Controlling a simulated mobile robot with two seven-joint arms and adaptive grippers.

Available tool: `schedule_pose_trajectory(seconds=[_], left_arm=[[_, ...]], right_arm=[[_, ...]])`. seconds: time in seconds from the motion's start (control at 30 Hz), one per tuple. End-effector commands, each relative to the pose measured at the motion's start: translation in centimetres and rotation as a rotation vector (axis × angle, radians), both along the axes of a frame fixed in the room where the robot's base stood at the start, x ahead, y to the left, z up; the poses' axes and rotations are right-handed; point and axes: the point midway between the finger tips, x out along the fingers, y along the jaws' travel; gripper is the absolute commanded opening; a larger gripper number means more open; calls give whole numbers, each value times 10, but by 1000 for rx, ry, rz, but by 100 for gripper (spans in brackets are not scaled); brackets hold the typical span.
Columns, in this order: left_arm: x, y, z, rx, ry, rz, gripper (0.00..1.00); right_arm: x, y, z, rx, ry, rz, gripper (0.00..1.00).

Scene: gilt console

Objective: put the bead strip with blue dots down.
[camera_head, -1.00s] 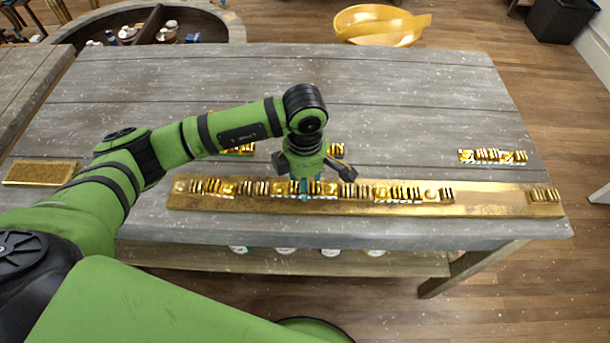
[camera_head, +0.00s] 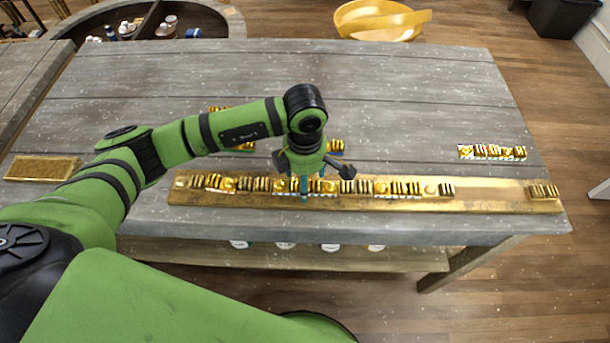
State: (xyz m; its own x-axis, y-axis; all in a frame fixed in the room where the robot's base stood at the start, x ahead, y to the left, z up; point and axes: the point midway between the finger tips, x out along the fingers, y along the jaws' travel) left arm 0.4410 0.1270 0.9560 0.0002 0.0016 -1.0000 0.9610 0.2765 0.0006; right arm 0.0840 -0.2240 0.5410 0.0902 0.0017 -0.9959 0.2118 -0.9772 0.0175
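My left gripper (camera_head: 305,180) is over the middle of a long gilt board (camera_head: 490,198) near the table's front edge. Its dark finger links are spread, and a teal fingertip reaches down to the row of beads. The gripper looks open around a short gold bead strip (camera_head: 324,187) lying in that row. Blue dots are too small to make out, and the gripper hides part of this strip. More gold bead strips (camera_head: 400,189) lie along the board, and one short piece (camera_head: 542,191) sits at its right end. My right gripper is out of view.
A separate bead strip (camera_head: 492,153) lies on the grey table (camera_head: 420,110) at the right. Other pieces, one of them visible here (camera_head: 335,146), lie behind my arm. A flat gold tray (camera_head: 42,169) is at the left. Gold bowls (camera_head: 380,20) stand beyond the table.

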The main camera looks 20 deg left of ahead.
Motion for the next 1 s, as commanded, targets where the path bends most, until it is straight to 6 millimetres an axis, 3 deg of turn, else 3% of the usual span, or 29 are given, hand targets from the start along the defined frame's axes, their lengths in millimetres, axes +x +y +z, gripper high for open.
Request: schedule_pose_trajectory(seconds=[0.17, 0.4, 0.6, 1.0], left_arm=[[2, -1, 27, -3, -9, -2, 71], [2, -1, 80, -2, -8, -1, 71], [1, -1, 110, -1, -4, 0, 71], [0, 0, 121, -1, 0, 0, 71]], right_arm=[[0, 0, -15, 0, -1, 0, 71], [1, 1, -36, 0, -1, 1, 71], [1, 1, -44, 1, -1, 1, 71], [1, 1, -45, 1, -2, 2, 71]])
